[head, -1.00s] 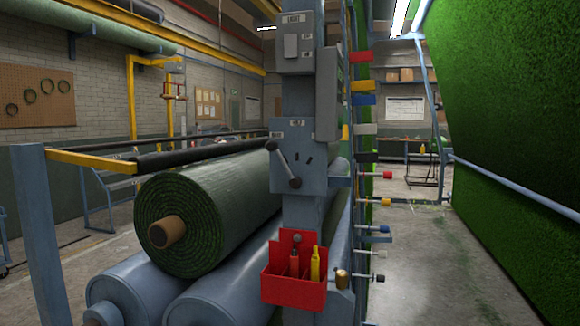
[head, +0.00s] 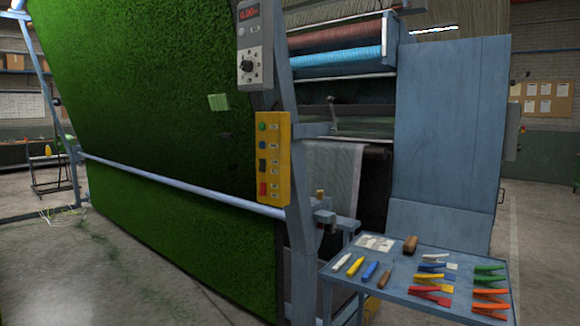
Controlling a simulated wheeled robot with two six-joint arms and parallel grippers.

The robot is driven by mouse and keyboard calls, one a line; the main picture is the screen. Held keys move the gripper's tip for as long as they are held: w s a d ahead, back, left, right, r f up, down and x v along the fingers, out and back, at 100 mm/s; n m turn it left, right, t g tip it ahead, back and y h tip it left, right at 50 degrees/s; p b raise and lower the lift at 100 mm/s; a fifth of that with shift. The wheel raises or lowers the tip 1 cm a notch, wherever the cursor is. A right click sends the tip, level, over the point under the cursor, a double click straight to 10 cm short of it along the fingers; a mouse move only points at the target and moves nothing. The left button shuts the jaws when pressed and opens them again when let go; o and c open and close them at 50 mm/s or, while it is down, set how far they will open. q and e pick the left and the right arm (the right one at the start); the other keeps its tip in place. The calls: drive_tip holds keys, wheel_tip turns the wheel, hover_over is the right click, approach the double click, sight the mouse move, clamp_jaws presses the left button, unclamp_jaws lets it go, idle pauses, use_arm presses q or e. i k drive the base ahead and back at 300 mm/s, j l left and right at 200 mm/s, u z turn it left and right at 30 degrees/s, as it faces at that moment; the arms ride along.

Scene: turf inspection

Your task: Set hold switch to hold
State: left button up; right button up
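A yellow control box (head: 271,158) is fixed to the blue-grey post right of the turf wall. It carries a green button (head: 262,127), a blue button (head: 262,146), a dark switch (head: 262,165) and a red switch (head: 263,188). Their small labels are too small to read, so I cannot tell which is the hold switch or how it is set. Above it hangs a grey box (head: 254,45) with a red digital display and a round dial (head: 250,66). Neither of my grippers is in view.
A tall green turf sheet (head: 150,100) fills the left, with a blue rail (head: 180,187) across it. A blue-grey table (head: 345,292) with clamps, markers and a brush stands at lower right. Behind it is a large blue cabinet (head: 450,130). Concrete floor is open at lower left.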

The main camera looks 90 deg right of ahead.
sight(263, 186)
drive_tip(key=z, duration=2.7)
drive_tip(key=i+z, duration=0.2)
drive_tip(key=i, duration=0.25)
drive_tip(key=i+j+z, duration=0.15)
drive_tip(key=i, duration=0.3)
drive_tip(key=i+j+z, duration=0.2)
drive_tip(key=i, duration=0.25)
drive_tip(key=i+j+z, duration=0.15)
drive_tip(key=i, duration=0.3)
